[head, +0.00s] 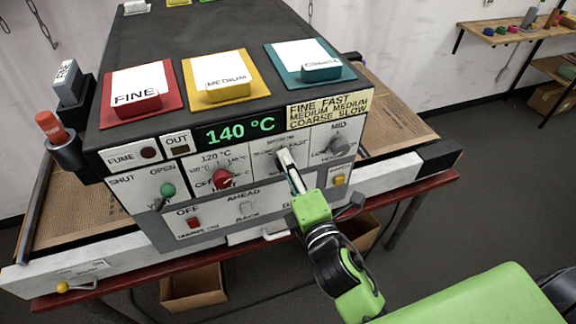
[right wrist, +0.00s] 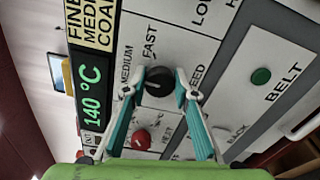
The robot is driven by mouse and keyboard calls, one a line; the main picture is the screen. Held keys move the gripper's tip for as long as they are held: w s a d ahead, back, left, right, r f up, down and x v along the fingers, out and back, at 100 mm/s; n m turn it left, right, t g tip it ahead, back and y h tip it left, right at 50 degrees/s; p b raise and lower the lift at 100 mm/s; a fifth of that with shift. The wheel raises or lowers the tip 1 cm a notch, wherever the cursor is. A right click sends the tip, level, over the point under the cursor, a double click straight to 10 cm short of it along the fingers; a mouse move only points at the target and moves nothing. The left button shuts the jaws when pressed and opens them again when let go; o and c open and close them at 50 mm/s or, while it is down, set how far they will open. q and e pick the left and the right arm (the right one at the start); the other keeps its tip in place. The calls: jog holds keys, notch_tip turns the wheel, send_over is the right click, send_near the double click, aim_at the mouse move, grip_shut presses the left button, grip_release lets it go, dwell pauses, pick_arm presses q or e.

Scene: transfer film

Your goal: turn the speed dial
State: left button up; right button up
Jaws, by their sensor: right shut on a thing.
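The speed dial (right wrist: 157,82) is a round black knob on the pale front panel, with MEDIUM, FAST and partly covered SPEED lettering around it in the right wrist view. My right gripper (right wrist: 160,88) is shut on it, with one teal-lined finger on each side. In the head view my right gripper (head: 287,160) reaches up to the panel from the lower right and hides most of the dial. A short light mark shows on the knob, but its exact setting is hard to read. My left gripper is not in view.
The red temperature dial (head: 222,178) is left of the speed dial, under the green 140 °C display (head: 237,131). A grey knob (head: 337,145) is to the right. A green button (right wrist: 261,76) is marked BELT. Switches sit below on the panel.

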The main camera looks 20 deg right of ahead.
jog(key=m+p, duration=0.1)
jog(key=m, duration=1)
jog(key=shift+f, duration=0.2)
dwell(0.5)
jog(key=o, duration=1.1)
jog(key=s, duration=1.2)
jog(key=shift+d, duration=0.15)
